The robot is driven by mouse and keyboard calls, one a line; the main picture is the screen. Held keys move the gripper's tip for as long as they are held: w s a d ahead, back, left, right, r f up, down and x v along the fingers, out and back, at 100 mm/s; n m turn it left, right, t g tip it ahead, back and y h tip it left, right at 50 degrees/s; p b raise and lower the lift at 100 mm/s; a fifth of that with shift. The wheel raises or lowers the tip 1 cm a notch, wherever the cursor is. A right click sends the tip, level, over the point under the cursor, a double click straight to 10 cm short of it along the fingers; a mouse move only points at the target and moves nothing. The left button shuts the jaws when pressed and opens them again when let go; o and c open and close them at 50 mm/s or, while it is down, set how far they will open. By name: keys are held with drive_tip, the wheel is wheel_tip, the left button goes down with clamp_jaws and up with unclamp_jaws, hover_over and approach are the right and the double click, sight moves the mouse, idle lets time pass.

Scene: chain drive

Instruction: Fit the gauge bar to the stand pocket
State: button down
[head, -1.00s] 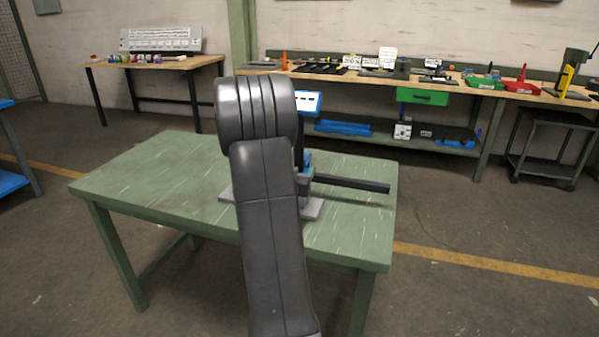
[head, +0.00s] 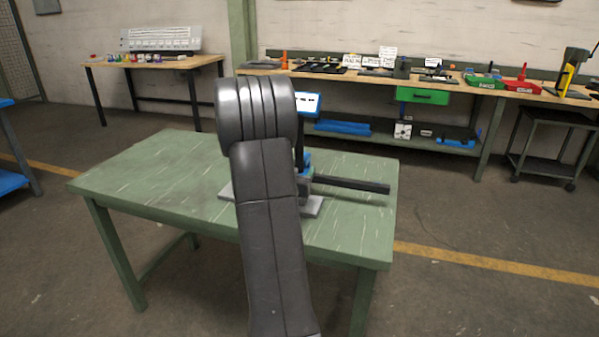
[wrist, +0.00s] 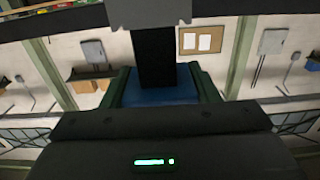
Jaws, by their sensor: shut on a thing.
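A long dark bar (head: 350,184), apparently the gauge bar, sticks out level to the right from behind my arm, above the green table. Its left end is hidden. A grey base plate (head: 311,207), apparently of the stand, lies on the table, mostly covered by my arm. The stand pocket cannot be made out. That piece runs up to a grey block (wrist: 150,12) beside a dark crossbeam.
A long workbench (head: 335,72) with tools and trays stands behind, and a small dark cart (head: 545,150) stands at the right.

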drive_tip(key=shift+f+b, duration=1)
drive_tip(key=shift+r, duration=0.25)
drive_tip(key=shift+r+p, duration=1.15)
drive_tip(key=shift+r, duration=0.15)
drive_tip(key=shift+f+b, duration=1.6)
drive_tip(key=shift+b, duration=0.1)
idle(1.8)
drive_tip(key=shift+c, duration=2.2)
unclamp_jaws()
drive_tip(key=shift+r, duration=0.1)
drive_tip(key=shift+s+f, duration=0.1)
drive_tip(key=shift+f, duration=0.2)
drive_tip(key=v, duration=1.3)
drive_tip(key=shift+s+r, duration=0.25)
drive_tip(key=shift+s, duration=0.05)
